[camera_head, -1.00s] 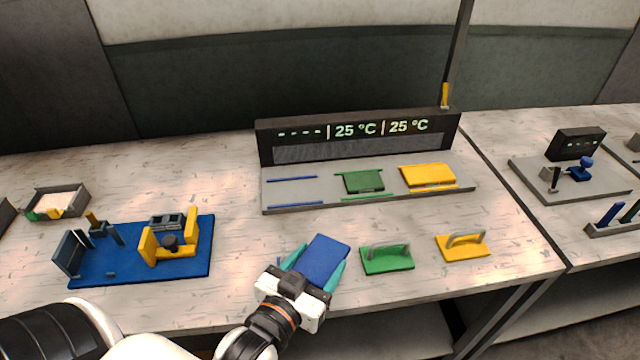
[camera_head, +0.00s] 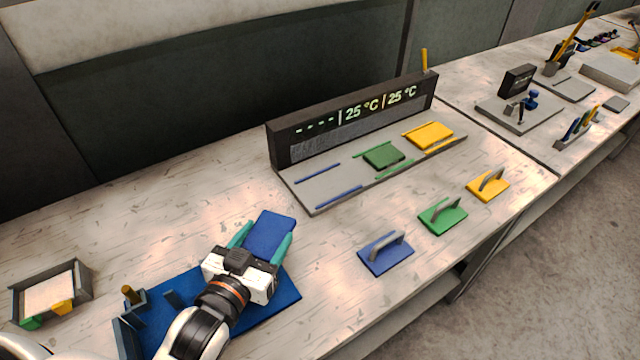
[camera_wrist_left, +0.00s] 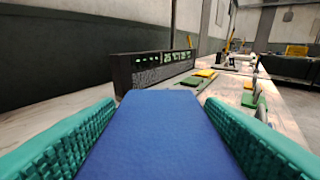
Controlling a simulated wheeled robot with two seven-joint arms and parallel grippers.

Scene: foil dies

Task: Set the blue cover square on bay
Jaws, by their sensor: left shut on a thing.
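My left gripper (camera_head: 258,243), with teal fingers, is shut on a flat blue block (camera_head: 269,234). The block also fills the lower middle of the left wrist view (camera_wrist_left: 160,135), between both fingers. The blue cover (camera_head: 386,256), a plate with a grey handle, lies on the table to the right of the gripper, apart from it. The bay with blue rails (camera_head: 318,173) is at the left end of the grey station and is empty. My right gripper is not in view.
Green (camera_head: 442,216) and yellow (camera_head: 488,184) handled covers lie in a row beyond the blue one. Green (camera_head: 383,157) and yellow (camera_head: 430,136) blocks sit in the other bays. A blue fixture board (camera_head: 284,306) is partly hidden under my arm. A grey tray (camera_head: 84,274) stands left.

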